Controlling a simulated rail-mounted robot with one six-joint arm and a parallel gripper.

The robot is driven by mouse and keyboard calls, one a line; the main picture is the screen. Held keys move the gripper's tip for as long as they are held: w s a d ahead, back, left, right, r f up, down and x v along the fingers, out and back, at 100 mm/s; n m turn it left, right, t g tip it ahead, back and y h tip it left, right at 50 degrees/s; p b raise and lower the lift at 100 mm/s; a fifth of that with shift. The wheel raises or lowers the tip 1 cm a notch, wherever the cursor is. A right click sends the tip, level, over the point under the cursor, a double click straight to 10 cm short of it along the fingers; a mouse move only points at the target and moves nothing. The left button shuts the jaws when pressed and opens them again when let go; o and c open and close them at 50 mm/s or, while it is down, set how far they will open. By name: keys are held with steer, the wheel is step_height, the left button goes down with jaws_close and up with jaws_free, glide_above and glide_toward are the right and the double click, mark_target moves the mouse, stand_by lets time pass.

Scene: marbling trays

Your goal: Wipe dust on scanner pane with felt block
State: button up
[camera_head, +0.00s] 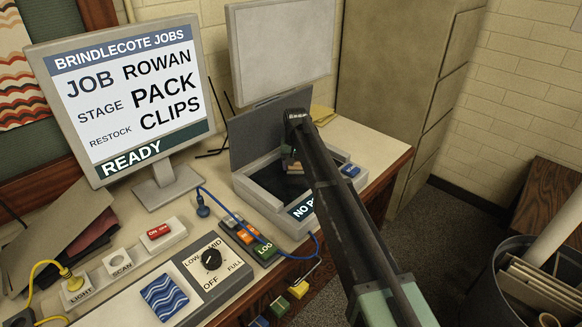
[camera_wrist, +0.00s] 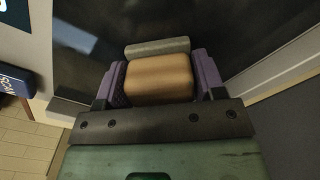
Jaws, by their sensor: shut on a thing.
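My gripper (camera_wrist: 158,84) is shut on the felt block, a tan block (camera_wrist: 158,76) with a grey felt strip (camera_wrist: 157,46) at its far edge, between the purple fingers. The dark scanner pane (camera_wrist: 228,38) lies below and around the block. I cannot tell whether the felt touches the pane. In the head view, the scanner (camera_head: 246,191) stands open with its lid raised, and the block (camera_head: 291,166) shows beside my arm inside its frame. A pale bluish patch (camera_wrist: 78,38) shows on the pane; I cannot tell whether it is dust or a reflection.
The raised lid (camera_head: 258,130) stands behind the pane. A blue cable (camera_head: 232,214) runs along the scanner's front left. A blue button (camera_head: 350,170) sits on the scanner's right edge. A monitor (camera_head: 130,95), switches and a dial (camera_head: 211,259) fill the bench's left.

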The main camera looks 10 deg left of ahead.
mark_target(283, 179)
steer(key=shift+w+d, duration=0.55)
steer(key=shift+w, duration=0.35)
steer(key=shift+w+d, duration=0.5)
steer(key=shift+w, duration=0.35)
steer(key=shift+w+d, duration=0.55)
steer(key=shift+w, duration=0.35)
steer(key=shift+s+a, duration=1.05)
steer(key=shift+s, duration=0.7)
steer(key=shift+s+a, duration=1)
steer(key=shift+s, duration=0.8)
steer(key=shift+s+a, duration=1.05)
steer(key=shift+s, duration=0.7)
steer(key=shift+f, duration=0.1)
step_height(283, 179, up, 6)
steer(key=p, duration=0.6)
steer(key=shift+w, duration=0.1)
